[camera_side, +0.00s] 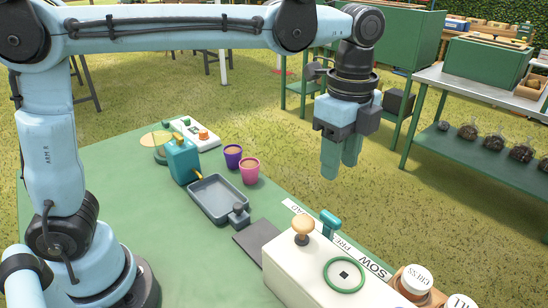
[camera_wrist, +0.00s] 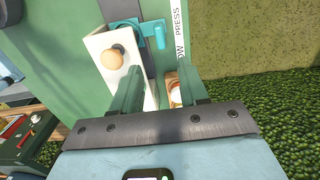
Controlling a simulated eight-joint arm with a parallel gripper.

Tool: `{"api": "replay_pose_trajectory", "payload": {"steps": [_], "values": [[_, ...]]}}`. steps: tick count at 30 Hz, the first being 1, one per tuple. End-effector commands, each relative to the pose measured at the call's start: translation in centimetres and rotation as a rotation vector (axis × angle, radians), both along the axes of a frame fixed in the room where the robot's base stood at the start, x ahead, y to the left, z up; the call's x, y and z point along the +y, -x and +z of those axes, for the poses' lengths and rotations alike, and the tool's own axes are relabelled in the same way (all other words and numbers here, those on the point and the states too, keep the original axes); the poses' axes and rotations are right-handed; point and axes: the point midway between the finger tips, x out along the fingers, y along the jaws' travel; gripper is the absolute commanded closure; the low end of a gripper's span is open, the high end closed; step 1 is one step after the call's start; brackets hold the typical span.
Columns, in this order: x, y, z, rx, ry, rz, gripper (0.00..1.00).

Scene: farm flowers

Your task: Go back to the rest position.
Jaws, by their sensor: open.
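My gripper (camera_side: 340,168) hangs in the air, fingers down, above the far right edge of the green table (camera_side: 130,215). In the side view its two fingers look close together. In the wrist view my gripper (camera_wrist: 160,86) has its fingers apart with nothing between them. It touches nothing that I can see. Below it in the wrist view lies the cream box (camera_wrist: 104,48) with a round wooden knob (camera_wrist: 112,57); the same box (camera_side: 310,275) stands at the table's front in the side view.
A grey tray (camera_side: 218,198), a teal dispenser (camera_side: 182,158), a purple cup (camera_side: 233,156) and a pink cup (camera_side: 250,170) stand on the table. Jars with white lids (camera_side: 414,280) stand front right. A green shelf (camera_side: 480,160) with several glass vessels stands at right, apart from my gripper.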

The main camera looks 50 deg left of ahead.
Motion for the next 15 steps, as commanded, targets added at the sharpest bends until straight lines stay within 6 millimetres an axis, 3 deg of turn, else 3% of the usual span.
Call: {"api": "replay_pose_trajectory", "payload": {"steps": [11, 15], "values": [[0.1, 0.1, 0.1, -0.003, 0.001, 0.009, 0.56], [1.6, 0.4, 0.1, -0.04, 0.018, 0.113, 0.56]]}}
